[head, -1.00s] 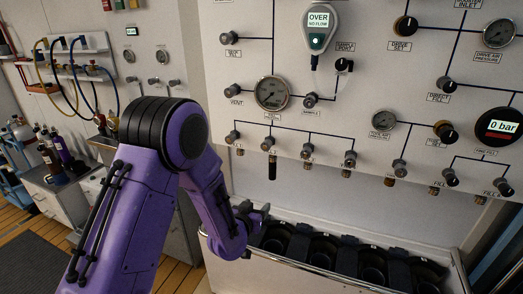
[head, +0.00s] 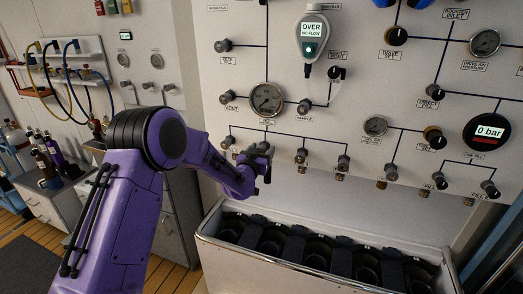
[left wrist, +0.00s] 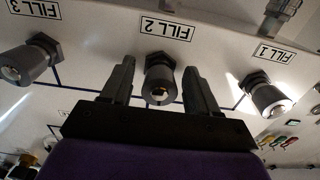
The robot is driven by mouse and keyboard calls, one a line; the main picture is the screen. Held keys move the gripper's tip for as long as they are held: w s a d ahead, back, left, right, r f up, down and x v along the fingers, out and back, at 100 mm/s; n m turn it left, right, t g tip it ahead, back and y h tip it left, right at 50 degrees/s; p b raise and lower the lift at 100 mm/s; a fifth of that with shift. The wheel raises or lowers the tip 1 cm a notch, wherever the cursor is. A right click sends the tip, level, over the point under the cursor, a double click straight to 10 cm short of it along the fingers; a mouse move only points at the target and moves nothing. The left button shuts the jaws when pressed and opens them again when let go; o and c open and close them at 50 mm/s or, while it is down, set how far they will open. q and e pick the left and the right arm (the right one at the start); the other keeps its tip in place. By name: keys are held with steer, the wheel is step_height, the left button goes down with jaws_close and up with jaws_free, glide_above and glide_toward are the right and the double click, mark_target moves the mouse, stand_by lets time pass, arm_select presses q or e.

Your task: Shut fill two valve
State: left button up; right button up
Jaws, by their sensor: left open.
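The fill two valve (left wrist: 160,82) is a dark grey knob with a silver-ringed end, under the label FILL 2, which appears upside down in the left wrist view. My left gripper (left wrist: 159,68) is open, with one finger on each side of this knob. Gaps show between the knob and both fingers. In the head view my left gripper (head: 262,155) is up at the panel's lower valve row and hides the fill two valve. My right gripper is not in view.
The fill one valve (left wrist: 267,97) and fill three valve (left wrist: 32,60) flank the gripper closely. In the head view, a vent valve (head: 228,96) and gauge (head: 266,99) sit above the row. A white-walled bin (head: 225,255) with black holders stands below.

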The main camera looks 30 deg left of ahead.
arm_select(q)
steer(key=c, duration=1)
steer(key=shift+f+m+b, duration=0.15)
steer(key=shift+m+b, duration=0.2)
steer(key=shift+m, duration=0.55)
steer(key=o, duration=1)
